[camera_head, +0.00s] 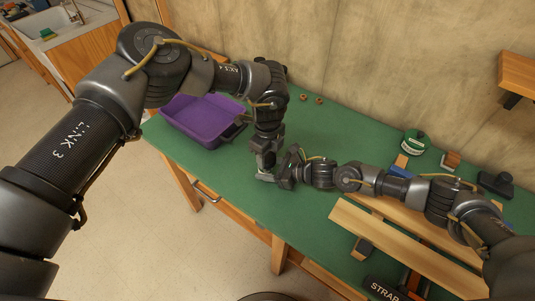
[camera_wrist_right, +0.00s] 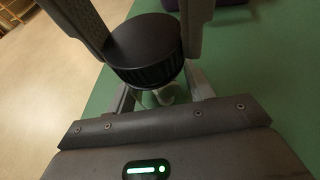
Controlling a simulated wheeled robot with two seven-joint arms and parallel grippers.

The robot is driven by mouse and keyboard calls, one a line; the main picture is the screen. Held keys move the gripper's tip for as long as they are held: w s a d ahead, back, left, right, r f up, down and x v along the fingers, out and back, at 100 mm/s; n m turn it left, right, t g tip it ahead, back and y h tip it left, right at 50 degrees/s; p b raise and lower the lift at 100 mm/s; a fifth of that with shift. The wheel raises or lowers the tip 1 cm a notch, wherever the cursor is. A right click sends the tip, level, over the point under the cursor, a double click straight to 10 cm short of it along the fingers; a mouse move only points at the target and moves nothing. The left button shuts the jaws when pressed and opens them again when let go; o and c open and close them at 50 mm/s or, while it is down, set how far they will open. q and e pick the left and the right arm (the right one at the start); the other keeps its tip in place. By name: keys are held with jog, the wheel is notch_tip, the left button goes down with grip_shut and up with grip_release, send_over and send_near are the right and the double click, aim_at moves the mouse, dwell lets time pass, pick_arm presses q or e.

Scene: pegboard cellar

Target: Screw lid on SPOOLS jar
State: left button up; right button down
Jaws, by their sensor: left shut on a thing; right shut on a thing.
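A round black lid (camera_wrist_right: 147,50) with a ridged rim sits between the two fingers of my right gripper (camera_wrist_right: 143,25) in the right wrist view, and the fingers are shut on it. Clear glass of the jar (camera_wrist_right: 158,97) shows just below the lid; most of the jar is hidden and no label is readable. I cannot tell whether the lid is seated on it. In the head view my left gripper (camera_head: 267,168) points down above the green bench, shut, with the jar most likely in it. My right gripper (camera_head: 284,172) meets it from the right, covering jar and lid.
A purple bin (camera_head: 203,120) stands on the green bench (camera_head: 235,178) behind and left of the grippers. Wooden boards (camera_head: 400,240), a green-and-white container (camera_head: 413,142) and a dark object (camera_head: 496,184) lie right. The bench's front edge is near; its front-middle is clear.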

pick_arm(q)
jog(key=m, duration=2.1)
jog(key=shift+m, duration=0.3)
jog(key=m, duration=0.7)
jog(key=o, duration=1.1)
jog(key=shift+f, duration=0.1)
